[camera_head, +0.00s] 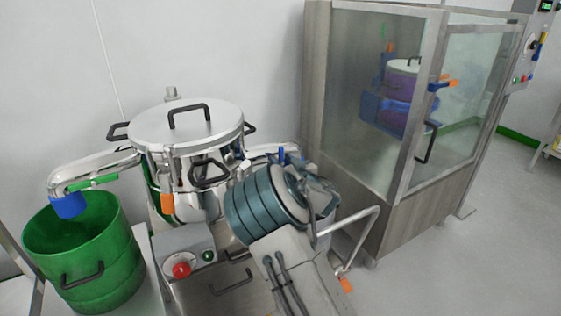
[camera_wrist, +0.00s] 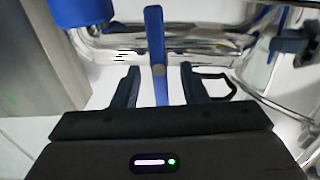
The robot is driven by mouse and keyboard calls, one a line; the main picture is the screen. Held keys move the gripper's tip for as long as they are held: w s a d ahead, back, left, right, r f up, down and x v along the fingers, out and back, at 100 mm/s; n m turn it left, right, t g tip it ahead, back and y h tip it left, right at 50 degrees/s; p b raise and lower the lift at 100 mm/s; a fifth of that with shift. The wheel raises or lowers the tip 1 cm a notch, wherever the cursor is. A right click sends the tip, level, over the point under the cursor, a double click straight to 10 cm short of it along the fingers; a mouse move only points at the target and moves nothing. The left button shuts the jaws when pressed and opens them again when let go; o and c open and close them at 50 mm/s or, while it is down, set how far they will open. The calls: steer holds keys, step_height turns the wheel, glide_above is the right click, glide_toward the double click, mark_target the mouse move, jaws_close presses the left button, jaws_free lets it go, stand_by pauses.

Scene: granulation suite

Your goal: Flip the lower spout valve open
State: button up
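A polished steel vessel (camera_head: 190,135) with a flat lid stands at the left in the head view. A blue valve lever (camera_head: 281,154) shows by its right-hand spout (camera_head: 258,149), partly behind my arm. In the wrist view the blue lever (camera_wrist: 155,40) points up the picture in front of a shiny pipe (camera_wrist: 190,45). My gripper (camera_wrist: 159,74) is open, with one dark finger on each side of the lever and a gap visible on both sides. I cannot tell how deep the lever sits between the fingers. My arm hides the gripper in the head view.
The left spout (camera_head: 95,165) has a green lever (camera_head: 92,183) and a blue end above a green drum (camera_head: 85,250). A control box (camera_head: 185,255) with a red button sits below the vessel. A glazed cabinet (camera_head: 385,215) stands close on the right.

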steer(key=shift+x, duration=0.8)
jaws_close()
